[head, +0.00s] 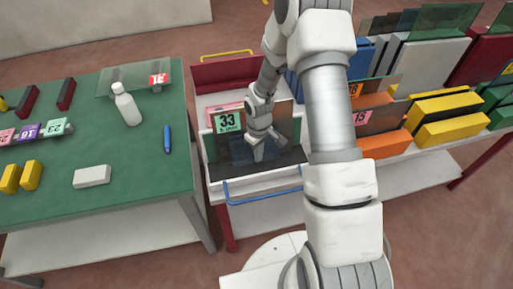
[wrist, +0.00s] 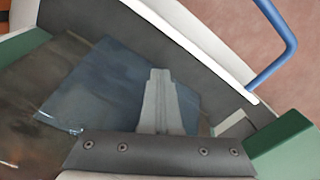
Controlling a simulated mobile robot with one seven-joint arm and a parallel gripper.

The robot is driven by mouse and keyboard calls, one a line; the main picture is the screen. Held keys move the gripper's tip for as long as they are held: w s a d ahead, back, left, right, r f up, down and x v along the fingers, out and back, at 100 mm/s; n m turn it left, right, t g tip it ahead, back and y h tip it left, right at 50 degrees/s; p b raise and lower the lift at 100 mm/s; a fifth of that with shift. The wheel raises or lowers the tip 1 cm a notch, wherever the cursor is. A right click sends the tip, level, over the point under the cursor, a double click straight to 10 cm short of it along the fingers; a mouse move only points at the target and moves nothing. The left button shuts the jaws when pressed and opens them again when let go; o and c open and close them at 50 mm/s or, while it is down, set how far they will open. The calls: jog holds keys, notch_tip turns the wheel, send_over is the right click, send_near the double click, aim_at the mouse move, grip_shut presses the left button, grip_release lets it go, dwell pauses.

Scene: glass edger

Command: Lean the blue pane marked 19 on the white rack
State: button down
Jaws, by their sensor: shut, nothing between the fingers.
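My gripper (head: 257,157) is shut and empty, pointing down over the panes in the cart at the middle of the head view. In the wrist view its closed fingers (wrist: 159,78) are in front of a dark bluish pane (wrist: 100,88); I cannot tell whether they touch it. No mark 19 is readable on any pane. A dark pane with a green 33 label (head: 228,121) stands beside the gripper. The white rack (head: 430,65) is at the upper right, behind the orange and yellow racks, with glass at its back.
The cart has a blue handle (head: 262,197) at its front. A green table (head: 130,185) at left holds a white bottle (head: 127,108), a blue marker (head: 167,139) and small blocks. Orange (head: 385,145) and yellow (head: 447,108) racks stand at right. My arm hides part of the rack table.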

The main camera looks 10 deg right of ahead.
jog(key=shift+w, duration=0.65)
notch_tip(320, 180, up, 6)
jog(key=s+p, duration=0.1)
jog(key=p, duration=0.2)
jog(key=shift+s+p, duration=0.15)
jog(key=shift+p, duration=0.2)
dwell(0.4)
